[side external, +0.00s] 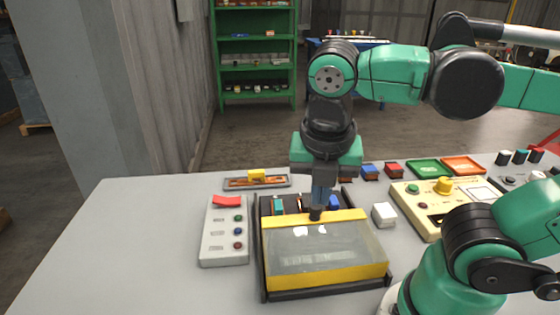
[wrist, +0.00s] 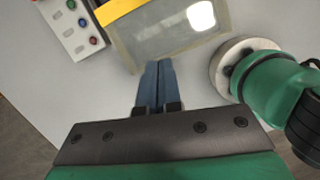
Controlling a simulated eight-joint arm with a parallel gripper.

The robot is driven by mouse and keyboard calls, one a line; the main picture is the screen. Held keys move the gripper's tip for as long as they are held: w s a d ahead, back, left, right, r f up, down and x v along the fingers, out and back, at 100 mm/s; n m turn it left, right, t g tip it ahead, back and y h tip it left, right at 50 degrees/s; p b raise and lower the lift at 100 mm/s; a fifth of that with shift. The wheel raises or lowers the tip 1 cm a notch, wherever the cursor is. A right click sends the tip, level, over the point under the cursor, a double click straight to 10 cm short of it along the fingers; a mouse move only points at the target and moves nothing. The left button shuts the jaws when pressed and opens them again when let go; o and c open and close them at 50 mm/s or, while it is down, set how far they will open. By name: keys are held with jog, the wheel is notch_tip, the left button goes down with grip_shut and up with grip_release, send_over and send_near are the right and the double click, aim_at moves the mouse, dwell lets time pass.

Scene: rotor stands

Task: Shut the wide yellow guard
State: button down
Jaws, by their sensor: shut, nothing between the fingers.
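The wide yellow guard (side external: 325,279) has a clear panel between yellow bars and lies over the front part of a black-framed base (side external: 262,281). Behind its far yellow bar, part of the base shows uncovered, with small green and blue pieces in it. The guard's clear panel (wrist: 172,32) also shows at the top of the wrist view, partly out of frame. My gripper (side external: 316,214) is shut and empty, pointing down at the guard's far bar. In the wrist view its closed fingertips (wrist: 157,64) appear by the panel's edge. I cannot tell whether they touch the guard.
A white button box (side external: 225,233) stands left of the guard. A small white block (side external: 384,214) and a cream control box (side external: 430,205) are to the right. A grey tray with a yellow piece (side external: 257,175) sits behind. The table's left front is clear.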

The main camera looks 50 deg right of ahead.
send_near(315, 227)
jog(key=f, duration=0.1)
jog(key=s+a+f, duration=0.1)
jog(key=f, duration=0.1)
jog(key=a+f, duration=0.1)
jog(key=shift+s+a+f, duration=0.2)
jog(key=shift+a+f, duration=0.05)
jog(key=shift+w+d+f, duration=0.15)
jog(key=shift+w+d, duration=0.15)
jog(key=shift+d, duration=0.25)
jog(key=shift+w+d+f, duration=0.15)
jog(key=shift+w+d, duration=0.15)
jog(key=shift+d, duration=0.3)
jog(key=shift+w+d, duration=0.4)
jog(key=shift+d, duration=0.25)
jog(key=w+d, duration=0.9)
jog(key=shift+w+d, duration=0.25)
